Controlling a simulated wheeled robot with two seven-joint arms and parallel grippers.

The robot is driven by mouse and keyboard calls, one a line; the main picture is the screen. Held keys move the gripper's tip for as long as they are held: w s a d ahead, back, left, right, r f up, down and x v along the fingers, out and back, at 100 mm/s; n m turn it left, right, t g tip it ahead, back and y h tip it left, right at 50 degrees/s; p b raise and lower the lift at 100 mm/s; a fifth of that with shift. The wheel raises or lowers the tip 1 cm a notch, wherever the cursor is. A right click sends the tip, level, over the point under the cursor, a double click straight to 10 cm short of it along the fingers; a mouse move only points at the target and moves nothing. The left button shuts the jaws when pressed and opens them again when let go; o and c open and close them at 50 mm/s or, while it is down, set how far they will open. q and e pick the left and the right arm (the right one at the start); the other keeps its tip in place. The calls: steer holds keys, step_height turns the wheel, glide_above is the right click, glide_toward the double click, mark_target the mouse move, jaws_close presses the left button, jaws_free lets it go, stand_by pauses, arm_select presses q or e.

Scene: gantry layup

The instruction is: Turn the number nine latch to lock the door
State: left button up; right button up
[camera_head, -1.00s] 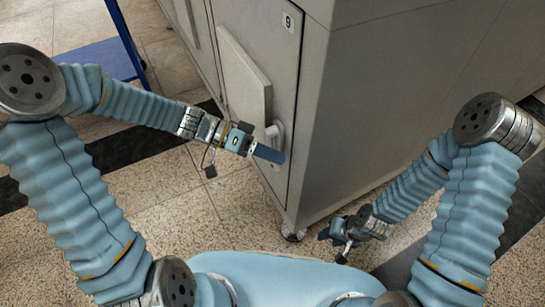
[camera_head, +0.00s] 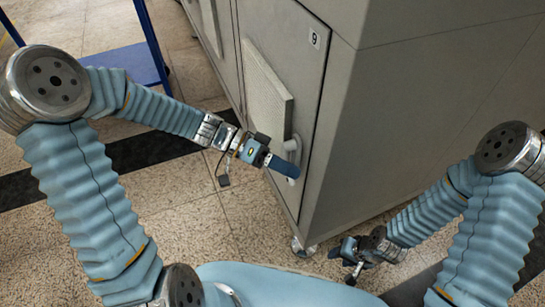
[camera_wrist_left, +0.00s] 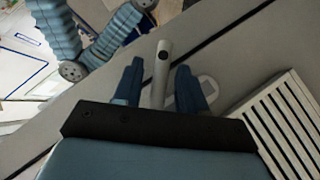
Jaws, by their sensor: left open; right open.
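The latch (camera_head: 296,146) is a light grey lever on the door (camera_head: 272,52) marked with the number nine (camera_head: 315,39). My left gripper (camera_head: 286,168) is at the latch, its blue fingers open. In the left wrist view, the lever (camera_wrist_left: 161,72) stands between the two open fingers of my left gripper (camera_wrist_left: 160,85), with a gap visible on the finger sides. Part of the latch is hidden behind the fingers in the head view. My right gripper (camera_head: 348,258) is open and empty, low near the cabinet's bottom corner.
A vent panel (camera_head: 266,82) stands out from the door, left of the latch. The grey cabinet (camera_head: 400,110) stands on a caster (camera_head: 301,247). A blue frame (camera_head: 130,62) is at the back left.

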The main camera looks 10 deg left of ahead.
arm_select(q)
steer(key=v, duration=1.3)
steer(key=shift+p, duration=0.35)
steer(key=shift+a, duration=0.15)
steer(key=shift+c, duration=0.3)
